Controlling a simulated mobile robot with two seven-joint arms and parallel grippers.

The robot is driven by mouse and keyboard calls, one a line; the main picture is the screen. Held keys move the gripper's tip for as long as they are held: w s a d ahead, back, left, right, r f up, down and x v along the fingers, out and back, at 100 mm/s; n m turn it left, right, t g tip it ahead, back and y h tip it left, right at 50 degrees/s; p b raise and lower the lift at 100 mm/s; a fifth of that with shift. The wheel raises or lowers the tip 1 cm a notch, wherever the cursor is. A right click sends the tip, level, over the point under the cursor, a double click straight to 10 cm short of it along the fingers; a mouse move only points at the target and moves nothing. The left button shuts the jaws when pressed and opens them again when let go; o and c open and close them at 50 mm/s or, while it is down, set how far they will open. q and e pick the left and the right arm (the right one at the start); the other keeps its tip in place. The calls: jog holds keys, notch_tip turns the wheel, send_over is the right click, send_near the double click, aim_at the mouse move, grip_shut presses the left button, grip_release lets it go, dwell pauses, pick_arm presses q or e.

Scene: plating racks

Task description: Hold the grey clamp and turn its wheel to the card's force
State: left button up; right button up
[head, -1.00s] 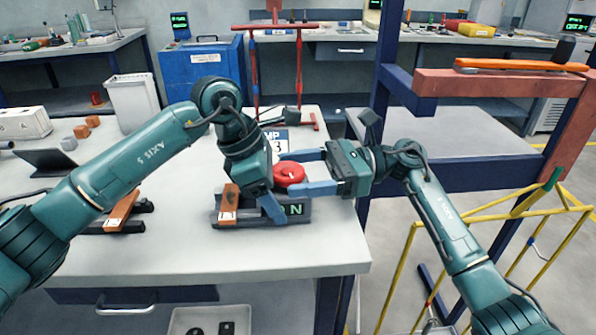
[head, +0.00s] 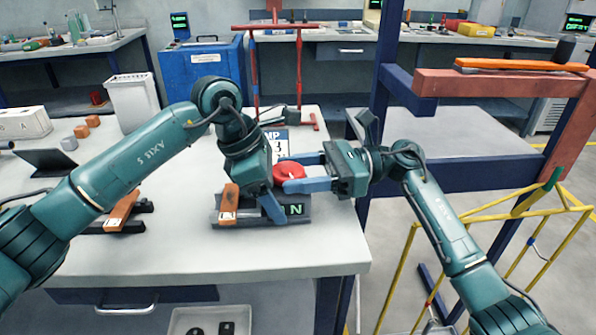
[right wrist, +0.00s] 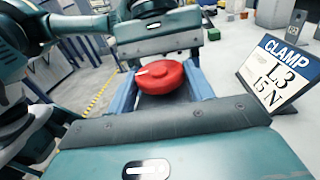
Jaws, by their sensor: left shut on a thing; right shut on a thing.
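The grey clamp (head: 295,211) lies on the white table in front of me, with an orange piece at its left end and a partly hidden green readout ending in "N". Its red wheel (head: 289,172) has a white mark and sits on top. My left gripper (head: 273,210) is shut on the clamp body from above. My right gripper (head: 300,172) is shut on the red wheel, a blue finger on each side; the wheel also shows between the fingers in the right wrist view (right wrist: 168,77). The card (right wrist: 284,75) reads "CLAMP L3 15 N" and stands behind the clamp.
Another clamp with an orange piece (head: 121,211) lies at left on the table, beside a dark tablet (head: 46,161). A red stand (head: 276,70) rises at the table's back. A blue post (head: 378,110) stands right of the table. The table front is clear.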

jog(key=shift+s+m+t, duration=0.2)
jog(key=shift+m+t, duration=1.2)
jog(key=shift+t, duration=0.8)
jog(key=o, duration=1)
jog(key=d, duration=0.4)
jog(key=s+d, duration=0.1)
jog(key=d, duration=0.7)
jog(key=shift+s, duration=0.4)
